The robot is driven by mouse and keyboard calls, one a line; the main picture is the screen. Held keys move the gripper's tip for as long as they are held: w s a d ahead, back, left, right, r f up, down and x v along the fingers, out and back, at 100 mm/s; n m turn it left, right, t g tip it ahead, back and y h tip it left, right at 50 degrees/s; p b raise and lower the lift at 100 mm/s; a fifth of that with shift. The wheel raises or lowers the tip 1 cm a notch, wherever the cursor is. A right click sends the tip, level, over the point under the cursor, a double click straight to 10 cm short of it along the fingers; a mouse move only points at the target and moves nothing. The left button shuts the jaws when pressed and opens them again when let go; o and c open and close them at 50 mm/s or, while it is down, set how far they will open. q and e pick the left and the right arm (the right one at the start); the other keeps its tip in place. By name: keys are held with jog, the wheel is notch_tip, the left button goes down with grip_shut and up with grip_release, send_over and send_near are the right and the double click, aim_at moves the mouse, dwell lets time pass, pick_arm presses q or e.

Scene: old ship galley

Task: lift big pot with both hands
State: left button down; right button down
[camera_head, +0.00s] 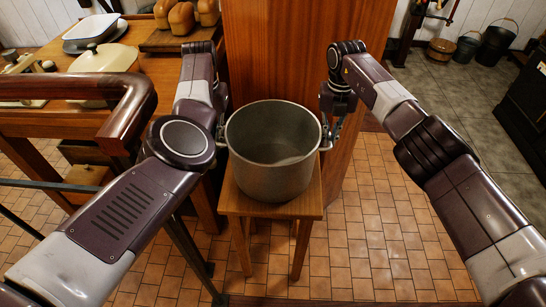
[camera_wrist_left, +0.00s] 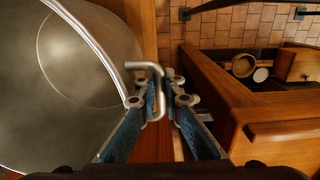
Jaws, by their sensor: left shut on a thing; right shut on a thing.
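The big grey metal pot (camera_head: 268,180) is upright and empty over a small wooden stool (camera_head: 307,200) in the head view. I cannot tell whether its base touches the stool top. My left gripper (camera_head: 221,128) is at the pot's left side. In the left wrist view the pot (camera_wrist_left: 75,60) fills the left, and the left gripper's blue-padded fingers (camera_wrist_left: 163,98) are closed around its bent metal handle (camera_wrist_left: 146,66). My right gripper (camera_head: 327,133) is shut at the pot's right side; the handle there is mostly hidden.
A wooden post (camera_head: 290,50) stands right behind the pot. A wooden table (camera_head: 150,65) with a lidded dish (camera_head: 103,60), a board of loaves (camera_head: 180,38) and a curved rail (camera_head: 120,120) is at left. Buckets (camera_head: 495,40) stand far right. Tiled floor is clear in front and right.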

notch_tip(320, 180, up, 14)
jog(key=p, duration=1.3)
jog(key=shift+p, duration=0.4)
jog(key=shift+s, duration=0.1)
